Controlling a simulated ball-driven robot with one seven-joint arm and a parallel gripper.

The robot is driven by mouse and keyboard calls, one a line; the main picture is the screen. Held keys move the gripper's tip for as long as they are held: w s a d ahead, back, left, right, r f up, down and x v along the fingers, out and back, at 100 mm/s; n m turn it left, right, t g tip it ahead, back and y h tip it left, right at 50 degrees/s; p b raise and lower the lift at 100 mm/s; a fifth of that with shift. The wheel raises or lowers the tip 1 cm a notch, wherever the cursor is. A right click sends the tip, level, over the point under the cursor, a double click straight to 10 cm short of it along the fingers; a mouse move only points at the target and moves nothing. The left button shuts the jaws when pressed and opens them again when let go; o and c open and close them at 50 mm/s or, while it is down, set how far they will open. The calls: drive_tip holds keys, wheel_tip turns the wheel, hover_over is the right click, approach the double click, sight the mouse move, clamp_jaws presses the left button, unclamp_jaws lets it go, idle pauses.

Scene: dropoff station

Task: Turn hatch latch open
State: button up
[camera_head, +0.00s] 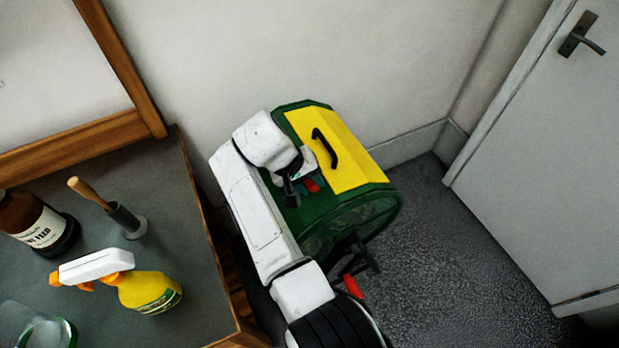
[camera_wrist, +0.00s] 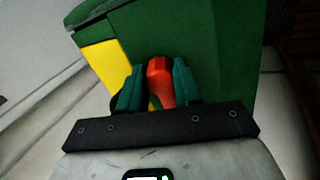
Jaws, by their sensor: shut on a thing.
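A green drum-like container (camera_head: 345,210) stands on the floor against the wall, with a yellow hatch (camera_head: 345,165) that carries a black handle (camera_head: 325,149). A red latch (camera_head: 311,185) sits on the green side by the hatch's lower left edge. My gripper (camera_head: 298,182) reaches it from the left. In the wrist view, the teal fingers of my gripper (camera_wrist: 157,72) are shut on the red latch (camera_wrist: 160,88), one on each side. The yellow hatch (camera_wrist: 104,66) shows left of the fingers there. The latch's base is hidden by my gripper.
A dark-topped table (camera_head: 190,230) at the left holds a yellow spray bottle (camera_head: 150,293), a brown bottle (camera_head: 38,222), a wooden-handled tool in a holder (camera_head: 128,222) and a glass jar (camera_head: 35,328). A red part (camera_head: 352,286) shows below the container. Floor (camera_head: 460,260) toward the door (camera_head: 560,170) is clear.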

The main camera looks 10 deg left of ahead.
idle(0.4)
drive_tip(key=o, duration=1)
drive_tip(key=shift+o, duration=0.2)
drive_tip(key=shift+r, duration=0.1)
drive_tip(key=v, duration=1)
drive_tip(key=shift+r+b, duration=0.3)
drive_tip(key=shift+a, duration=0.1)
